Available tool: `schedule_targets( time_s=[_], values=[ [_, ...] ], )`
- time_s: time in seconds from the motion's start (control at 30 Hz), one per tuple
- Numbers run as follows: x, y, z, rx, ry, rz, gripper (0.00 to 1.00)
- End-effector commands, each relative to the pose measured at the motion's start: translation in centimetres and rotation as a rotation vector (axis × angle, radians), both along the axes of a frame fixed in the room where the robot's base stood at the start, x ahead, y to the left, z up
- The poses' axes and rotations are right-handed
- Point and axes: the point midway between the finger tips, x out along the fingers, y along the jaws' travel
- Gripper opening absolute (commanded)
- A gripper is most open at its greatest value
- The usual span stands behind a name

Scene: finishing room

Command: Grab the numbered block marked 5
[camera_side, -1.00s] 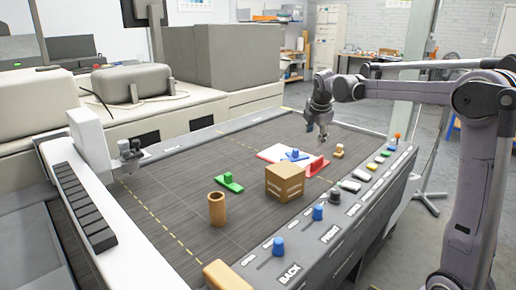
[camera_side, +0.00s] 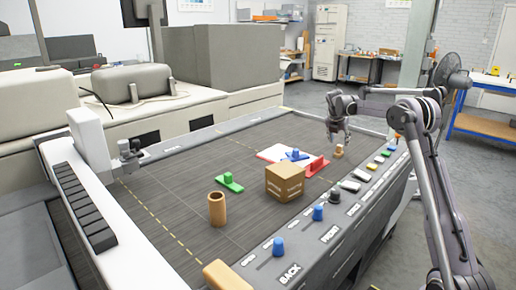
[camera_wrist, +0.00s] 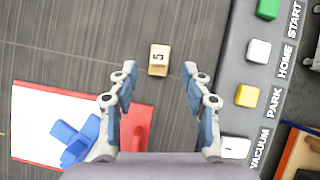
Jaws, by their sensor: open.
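The numbered block marked 5 (camera_wrist: 159,60) is a small tan wooden block with a white top bearing a black 5. In the wrist view it lies on the dark bed, ahead of and between my fingers. In the side view the block (camera_side: 339,151) stands near the bed's right edge, beyond the red tray. My gripper (camera_wrist: 158,75) is open and empty, its two fingers spread apart. In the side view my gripper (camera_side: 338,138) hangs above the block, with the fingertips close over it.
A red-edged tray with a white sheet (camera_wrist: 42,105) and a blue piece (camera_wrist: 77,138) lies left of my gripper. A control strip with coloured buttons (camera_wrist: 247,95) runs along the right. A cardboard box (camera_side: 285,182), brown cylinder (camera_side: 217,209) and green piece (camera_side: 229,183) stand nearer the side camera.

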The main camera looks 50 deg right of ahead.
Motion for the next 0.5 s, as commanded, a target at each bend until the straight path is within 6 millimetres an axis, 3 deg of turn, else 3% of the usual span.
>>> schedule_targets(
  time_s=[0.5],
  values=[
    [0.7,-3.0,-4.2,-0.001,-0.002,0.0,0.49]
  ],
)
